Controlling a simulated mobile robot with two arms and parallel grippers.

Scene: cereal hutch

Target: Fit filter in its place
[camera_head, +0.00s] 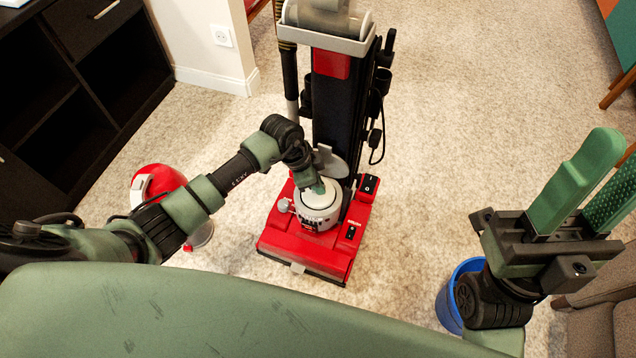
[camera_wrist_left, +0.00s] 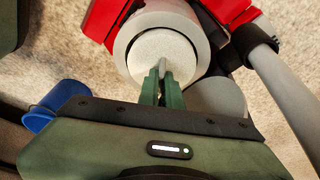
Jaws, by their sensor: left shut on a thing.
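The white round filter (camera_wrist_left: 160,55) shows inside the grey round housing (camera_wrist_left: 127,37) of the red upright vacuum, with a dark gap along part of its edge. In the head view, the filter (camera_head: 319,192) is at the top of the housing (camera_head: 318,220). I cannot tell how deep it sits. My left gripper (camera_head: 318,187) is above the housing, its fingers (camera_wrist_left: 163,77) shut on the filter's small raised grip. A grey round lid (camera_head: 330,161) stands open behind it. My right gripper (camera_head: 592,190) is open and empty at the right, away from the vacuum (camera_head: 290,238).
A red and white container (camera_head: 154,181) stands on the carpet behind my left arm. A blue bucket (camera_head: 446,305) is partly hidden by my right arm. A black shelf unit (camera_head: 80,120) is at the left and a sofa (camera_head: 606,325) at the lower right.

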